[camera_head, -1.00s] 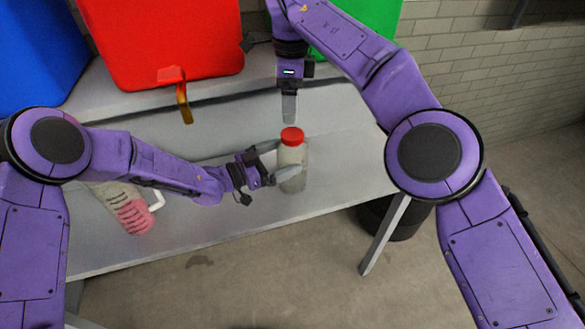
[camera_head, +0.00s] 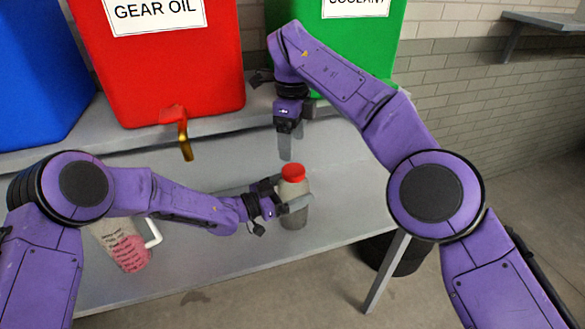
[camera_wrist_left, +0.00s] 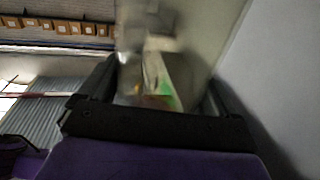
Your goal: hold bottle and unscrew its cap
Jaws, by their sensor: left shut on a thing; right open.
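The bottle (camera_head: 294,215) stands upright on the grey table, a translucent beige-grey body with a red cap (camera_head: 293,172) on top. My left gripper (camera_head: 292,198) is shut on the bottle's body from the left, below the cap. In the left wrist view the bottle (camera_wrist_left: 180,40) fills the space between the fingers, blurred and very close. My right gripper (camera_head: 285,148) points down just behind and above the cap, apart from it. It is open and empty, though its fingers overlap in the head view.
A jug (camera_head: 125,250) with pink contents and a white handle stands at the left under my left arm. A red gear oil tank (camera_head: 180,80) with a tap, a blue tank (camera_head: 40,80) and a green coolant tank (camera_head: 375,45) stand behind. A dark bin (camera_head: 405,258) is below the table's right end.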

